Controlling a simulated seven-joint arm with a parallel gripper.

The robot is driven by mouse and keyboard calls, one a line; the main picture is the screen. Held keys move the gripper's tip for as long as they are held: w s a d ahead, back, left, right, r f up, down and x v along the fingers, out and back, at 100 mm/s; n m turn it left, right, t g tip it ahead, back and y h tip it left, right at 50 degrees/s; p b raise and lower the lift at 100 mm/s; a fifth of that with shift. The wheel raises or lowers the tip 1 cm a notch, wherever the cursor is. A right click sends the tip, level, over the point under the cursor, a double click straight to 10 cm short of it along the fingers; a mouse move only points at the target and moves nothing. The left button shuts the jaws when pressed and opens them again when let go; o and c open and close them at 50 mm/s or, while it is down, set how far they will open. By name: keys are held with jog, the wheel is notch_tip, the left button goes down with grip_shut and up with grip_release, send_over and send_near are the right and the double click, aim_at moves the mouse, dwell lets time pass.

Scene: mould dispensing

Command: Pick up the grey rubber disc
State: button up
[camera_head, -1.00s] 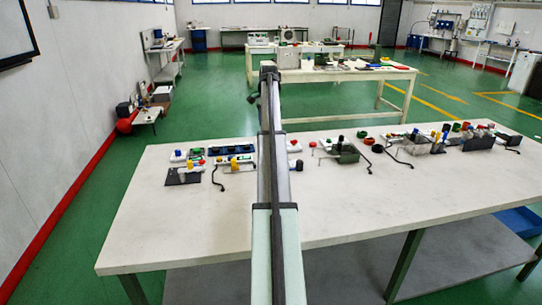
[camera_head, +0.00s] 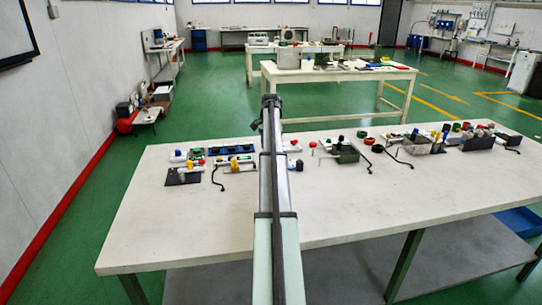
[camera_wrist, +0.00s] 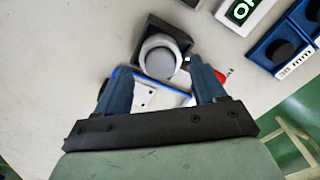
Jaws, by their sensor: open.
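The grey rubber disc (camera_wrist: 161,63) shows in the wrist view, round and pale grey, within a white ring. The ring sits in a dark square holder (camera_wrist: 184,38). My gripper (camera_wrist: 158,68) is open, with one blue finger on each side of the disc in the picture and nothing held between them. I cannot tell how high the fingertips are above the disc. In the head view my arm hides the gripper, and I cannot make out the disc there.
A white and blue part (camera_wrist: 150,95) lies just below the holder, between the fingers. Blue blocks with black knobs (camera_wrist: 283,49) and a green-lit display (camera_wrist: 241,10) stand to the right. In the head view, the white table (camera_head: 200,225) has a clear front; several small parts line its back.

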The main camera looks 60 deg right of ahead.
notch_tip(320, 180, down, 2)
jog(key=shift+f, duration=0.1)
jog(key=shift+c, duration=0.2)
grip_shut()
dwell(0.4)
